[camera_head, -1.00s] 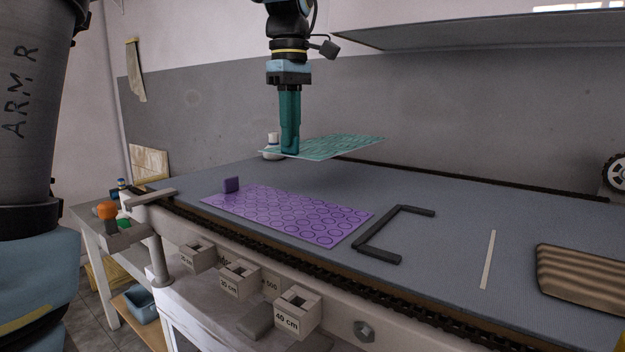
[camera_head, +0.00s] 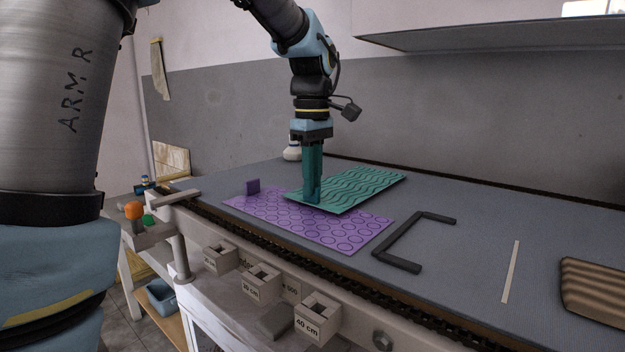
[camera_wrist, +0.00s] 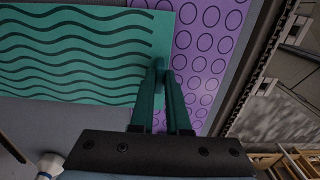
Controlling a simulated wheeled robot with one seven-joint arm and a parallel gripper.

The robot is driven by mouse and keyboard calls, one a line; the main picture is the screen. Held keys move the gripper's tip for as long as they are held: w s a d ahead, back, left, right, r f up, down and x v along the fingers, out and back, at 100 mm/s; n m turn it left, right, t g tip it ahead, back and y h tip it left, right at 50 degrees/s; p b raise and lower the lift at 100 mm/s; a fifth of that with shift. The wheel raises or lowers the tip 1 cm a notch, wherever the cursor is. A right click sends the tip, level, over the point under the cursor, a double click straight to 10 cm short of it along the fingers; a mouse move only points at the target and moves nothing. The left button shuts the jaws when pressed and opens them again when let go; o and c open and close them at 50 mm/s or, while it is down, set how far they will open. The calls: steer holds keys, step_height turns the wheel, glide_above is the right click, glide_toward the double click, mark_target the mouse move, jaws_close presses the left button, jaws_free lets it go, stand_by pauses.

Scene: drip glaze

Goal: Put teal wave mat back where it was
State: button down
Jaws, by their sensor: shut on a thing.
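The teal wave mat (camera_head: 355,184) is a flat sheet with dark wavy lines. It also fills the left of the wrist view (camera_wrist: 75,50). My gripper (camera_head: 311,198) points down and is shut on the mat's near left end, at a small upright tab between the fingers (camera_wrist: 160,68). The mat overlaps the purple mat with circles (camera_head: 330,232) in the head view, covering part of its far side. I cannot tell whether the teal mat touches it or hangs just above.
A dark bracket-shaped frame (camera_head: 412,240) lies right of the purple mat, with a pale strip (camera_head: 510,272) and a brown striped pad (camera_head: 598,288) further right. A small purple block (camera_head: 253,186) stands at the purple mat's left end. A white bottle (camera_head: 291,150) stands behind.

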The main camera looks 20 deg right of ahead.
steer(key=shift+f, duration=0.3)
steer(key=c, duration=0.9)
jaws_free()
step_height(320, 180, up, 13)
steer(key=b, duration=0.1)
steer(key=shift+f, duration=0.1)
